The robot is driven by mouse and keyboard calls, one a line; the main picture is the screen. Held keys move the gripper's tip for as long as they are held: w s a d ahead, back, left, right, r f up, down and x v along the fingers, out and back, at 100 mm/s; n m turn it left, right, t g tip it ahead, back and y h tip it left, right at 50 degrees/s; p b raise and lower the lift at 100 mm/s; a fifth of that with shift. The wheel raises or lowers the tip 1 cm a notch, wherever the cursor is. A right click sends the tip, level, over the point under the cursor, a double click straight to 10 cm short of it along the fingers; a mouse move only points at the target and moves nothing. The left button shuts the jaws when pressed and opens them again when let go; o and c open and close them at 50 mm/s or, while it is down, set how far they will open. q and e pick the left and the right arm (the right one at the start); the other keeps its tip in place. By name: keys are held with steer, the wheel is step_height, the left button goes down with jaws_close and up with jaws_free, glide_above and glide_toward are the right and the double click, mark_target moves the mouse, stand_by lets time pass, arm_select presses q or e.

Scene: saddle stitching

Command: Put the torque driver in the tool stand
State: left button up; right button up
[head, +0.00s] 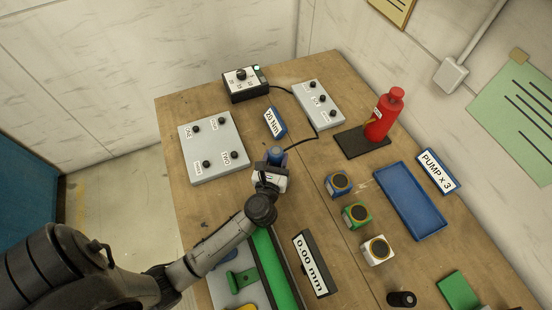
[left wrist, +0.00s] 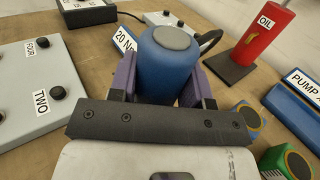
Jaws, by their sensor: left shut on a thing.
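The torque driver appears as a blue cylinder with a grey round cap, seen in the left wrist view (left wrist: 165,62) and the head view (head: 276,155). My left gripper (head: 272,166) is shut on it; the purple fingers sit on either side of it in the left wrist view (left wrist: 160,88). A black cable runs from near the driver towards the back. The driver's lower end is hidden, so I cannot tell whether it touches anything below. I cannot pick out a tool stand for certain. My right gripper is not in view.
A "20 Nm" sign (head: 275,122) stands just behind the driver. Grey peg plates (head: 213,147) (head: 318,103) and a black dial box (head: 245,84) lie beyond. A red oil bottle (head: 384,115), a blue tray (head: 409,202) and several coloured blocks (head: 356,216) are right.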

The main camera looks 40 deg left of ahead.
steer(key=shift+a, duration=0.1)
arm_select(q)
steer(key=shift+f, duration=0.15)
steer(key=o, duration=1)
arm_select(e)
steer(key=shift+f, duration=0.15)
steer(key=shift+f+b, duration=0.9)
steer(key=shift+b, duration=0.1)
arm_select(q)
steer(key=shift+v, duration=6)
steer(key=shift+r, duration=0.25)
